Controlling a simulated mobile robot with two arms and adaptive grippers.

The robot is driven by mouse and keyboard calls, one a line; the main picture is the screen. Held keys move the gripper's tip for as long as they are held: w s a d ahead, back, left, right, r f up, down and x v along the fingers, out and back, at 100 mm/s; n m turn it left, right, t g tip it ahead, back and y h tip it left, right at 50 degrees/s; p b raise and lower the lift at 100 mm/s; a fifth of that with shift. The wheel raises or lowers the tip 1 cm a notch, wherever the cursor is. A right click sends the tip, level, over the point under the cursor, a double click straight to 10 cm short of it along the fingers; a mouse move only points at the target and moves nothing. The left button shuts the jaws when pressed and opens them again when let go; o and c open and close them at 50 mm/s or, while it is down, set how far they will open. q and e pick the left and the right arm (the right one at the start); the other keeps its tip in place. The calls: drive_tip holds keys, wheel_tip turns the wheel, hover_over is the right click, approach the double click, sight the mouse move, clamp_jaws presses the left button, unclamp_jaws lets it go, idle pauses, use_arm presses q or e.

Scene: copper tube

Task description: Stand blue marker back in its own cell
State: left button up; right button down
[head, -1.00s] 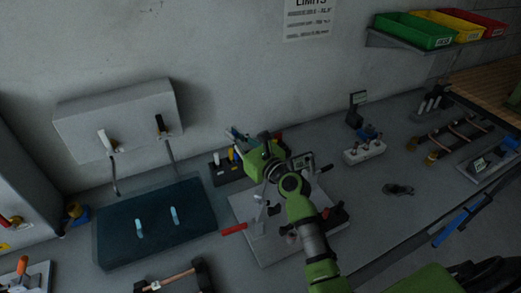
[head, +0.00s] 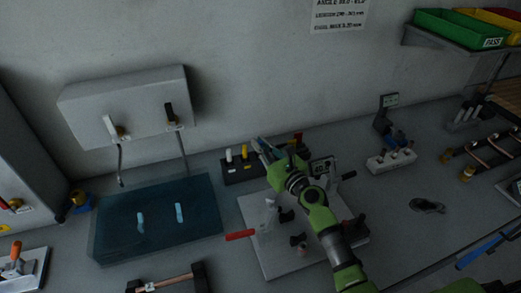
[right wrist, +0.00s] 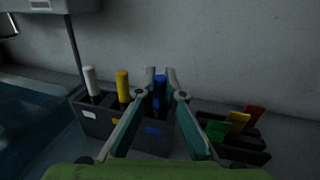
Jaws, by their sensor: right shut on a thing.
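My right gripper (head: 262,148) is shut on the blue marker (right wrist: 159,92), which stands roughly upright between the fingertips in the right wrist view. The black holder (head: 238,174) is below it and also shows in the right wrist view (right wrist: 96,121). The marker is at the holder's right end, above the part with a blue label (right wrist: 153,130). I cannot tell whether its lower end is inside the cell. A white marker (right wrist: 91,80) and a yellow marker (right wrist: 123,86) stand in the cells to the left. My left gripper is not in view.
A black rack with green, yellow and red cards (right wrist: 237,121) stands just right of the holder. The wall is close behind. A dark blue mat (head: 107,236) lies left, and a light plate with clamps (head: 262,262) lies in front, under my right arm.

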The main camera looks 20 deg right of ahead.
drive_tip(key=shift+f, duration=0.15)
drive_tip(key=c, duration=2.5)
unclamp_jaws()
drive_tip(key=shift+f, duration=0.1)
drive_tip(key=shift+c, duration=0.2)
drive_tip(key=o, duration=0.4)
drive_tip(key=shift+r, duration=0.35)
drive_tip(key=v, duration=1)
drive_tip(key=shift+s+f+b, duration=0.2)
drive_tip(key=shift+s+b, duration=0.15)
drive_tip(key=shift+s, duration=0.05)
drive_tip(key=shift+s+d+r, duration=0.1)
drive_tip(key=shift+s+d, duration=0.1)
drive_tip(key=shift+s, duration=0.4)
